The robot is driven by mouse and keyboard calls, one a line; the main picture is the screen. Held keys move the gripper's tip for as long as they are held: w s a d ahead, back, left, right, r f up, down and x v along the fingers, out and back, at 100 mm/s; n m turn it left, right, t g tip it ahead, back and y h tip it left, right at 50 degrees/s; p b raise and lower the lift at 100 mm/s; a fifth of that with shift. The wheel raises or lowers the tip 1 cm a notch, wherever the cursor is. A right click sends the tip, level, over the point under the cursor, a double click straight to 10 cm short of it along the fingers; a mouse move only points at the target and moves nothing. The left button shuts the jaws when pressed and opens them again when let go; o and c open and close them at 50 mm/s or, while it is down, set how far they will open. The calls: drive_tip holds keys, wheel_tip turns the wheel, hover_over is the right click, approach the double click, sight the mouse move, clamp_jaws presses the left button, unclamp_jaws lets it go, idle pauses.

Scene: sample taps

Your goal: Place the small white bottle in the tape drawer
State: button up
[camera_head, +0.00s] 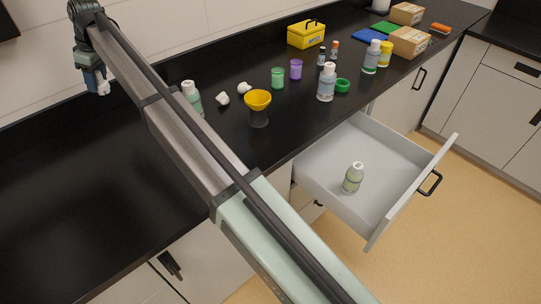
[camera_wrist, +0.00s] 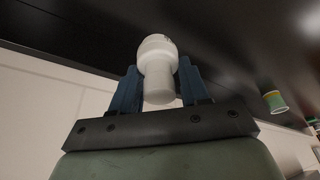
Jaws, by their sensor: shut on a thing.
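My gripper (camera_head: 97,82) is at the far left of the head view, in front of the wall and above the back edge of the black counter. Its blue fingers are shut on a small white bottle (camera_head: 103,88). In the wrist view, my gripper (camera_wrist: 158,72) has one finger on each side of the white bottle (camera_wrist: 160,52), which has a wide rounded end and a narrower end. An open pale grey drawer (camera_head: 325,160) sticks out under the counter, far to the right of the gripper. A greenish bottle with a white cap (camera_head: 354,177) stands in it.
On the counter (camera_head: 60,190) stand a yellow funnel on a dark holder (camera_head: 258,107), a capped bottle (camera_head: 326,84), green (camera_head: 278,78) and purple (camera_head: 296,69) cups, and a green ring (camera_head: 342,85). Two small white pieces (camera_head: 223,99) lie near the funnel. The counter's left part looks clear.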

drive_tip(key=w+d+m+t, duration=0.15)
drive_tip(key=w+d, duration=0.45)
drive_tip(key=d, duration=0.6)
drive_tip(key=w+d+m, duration=0.3)
drive_tip(key=w+d, duration=0.4)
drive_tip(key=d, duration=0.6)
drive_tip(key=w+d+m, duration=0.2)
drive_tip(key=w+d, duration=0.4)
drive_tip(key=d, duration=0.6)
drive_tip(key=w+d+m+t+h, duration=0.15)
drive_tip(key=d+m, duration=0.25)
drive_tip(key=d, duration=2.3)
drive_tip(key=s+d+m+h, duration=0.15)
drive_tip(key=s+d, duration=0.25)
drive_tip(key=d, duration=0.9)
drive_tip(key=s+d+m, duration=0.3)
drive_tip(key=s+d, duration=0.2)
drive_tip(key=d, duration=0.8)
drive_tip(key=s+d+m, duration=0.3)
drive_tip(key=s+d, duration=0.1)
drive_tip(key=d, duration=0.8)
drive_tip(key=shift+s+d+f, duration=0.1)
drive_tip(key=shift+d+f, duration=0.05)
drive_tip(key=shift+f, duration=6.15)
drive_tip(key=shift+s+d+f, duration=0.1)
drive_tip(key=shift+d+f, duration=0.05)
drive_tip(key=shift+f, duration=6.2)
drive_tip(key=shift+d+f, duration=0.15)
drive_tip(key=shift+f, duration=6.15)
